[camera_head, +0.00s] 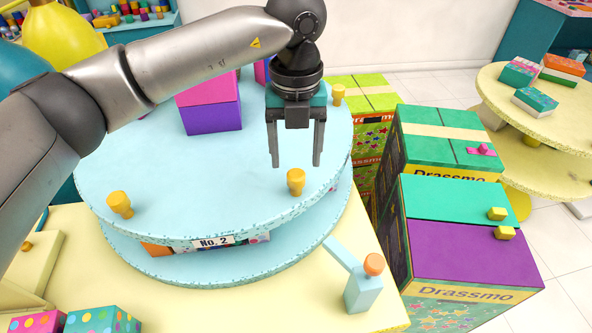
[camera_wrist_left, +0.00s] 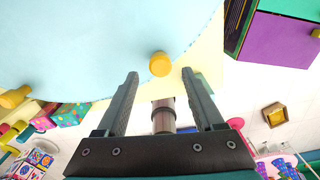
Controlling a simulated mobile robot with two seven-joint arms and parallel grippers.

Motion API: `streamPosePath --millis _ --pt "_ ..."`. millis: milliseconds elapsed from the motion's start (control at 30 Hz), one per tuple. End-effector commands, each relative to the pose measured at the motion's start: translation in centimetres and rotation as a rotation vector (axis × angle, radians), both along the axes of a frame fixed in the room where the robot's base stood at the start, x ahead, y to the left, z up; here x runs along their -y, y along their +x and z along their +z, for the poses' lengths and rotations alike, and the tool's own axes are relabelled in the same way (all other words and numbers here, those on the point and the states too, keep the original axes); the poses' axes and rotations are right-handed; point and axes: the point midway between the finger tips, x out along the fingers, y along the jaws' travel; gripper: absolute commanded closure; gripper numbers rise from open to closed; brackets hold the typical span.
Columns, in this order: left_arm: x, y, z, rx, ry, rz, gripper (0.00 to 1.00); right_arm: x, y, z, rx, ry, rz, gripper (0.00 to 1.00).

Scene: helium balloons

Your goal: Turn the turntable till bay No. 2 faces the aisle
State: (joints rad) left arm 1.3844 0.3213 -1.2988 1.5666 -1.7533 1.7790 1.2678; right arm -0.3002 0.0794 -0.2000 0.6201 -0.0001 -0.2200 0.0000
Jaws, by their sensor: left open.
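The light blue two-tier turntable (camera_head: 220,165) stands on a pale yellow table. Yellow pegs stand on the top: a near-right peg (camera_head: 296,182), a left peg (camera_head: 120,204) and a far-right peg (camera_head: 338,94). My left gripper (camera_head: 296,165) is open and points down over the near-right peg. In the wrist view that peg (camera_wrist_left: 160,64) shows between and just beyond the fingertips. My right gripper is out of view.
A pink and purple box (camera_head: 210,104) sits on the turntable top. Green and purple Drassmo cabinets (camera_head: 475,255) stand close on the right. A yellow round tiered stand (camera_head: 545,120) is farther right. Dotted boxes (camera_head: 103,320) lie at the front left.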

Motion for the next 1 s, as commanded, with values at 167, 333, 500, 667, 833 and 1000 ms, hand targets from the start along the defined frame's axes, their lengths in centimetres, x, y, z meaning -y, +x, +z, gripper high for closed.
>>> streamPosePath --millis 167,333,500,667,833,1000 --pt "0.1 0.1 4.5 0.005 -0.002 0.000 0.31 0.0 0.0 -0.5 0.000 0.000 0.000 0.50" --pt "0.0 0.0 7.7 0.003 -0.001 0.000 0.31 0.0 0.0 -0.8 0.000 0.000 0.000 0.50" --pt "0.0 0.0 9.4 0.001 0.000 0.000 0.31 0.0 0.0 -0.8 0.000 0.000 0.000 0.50" --pt "0.0 0.0 9.8 -0.001 0.000 -0.001 0.31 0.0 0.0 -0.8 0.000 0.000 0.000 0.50" --pt "0.0 0.0 9.8 -0.001 0.000 -0.001 0.31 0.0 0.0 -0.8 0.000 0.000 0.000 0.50" --pt "0.0 0.0 9.8 0.000 0.000 -0.001 0.31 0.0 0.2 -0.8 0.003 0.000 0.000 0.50"
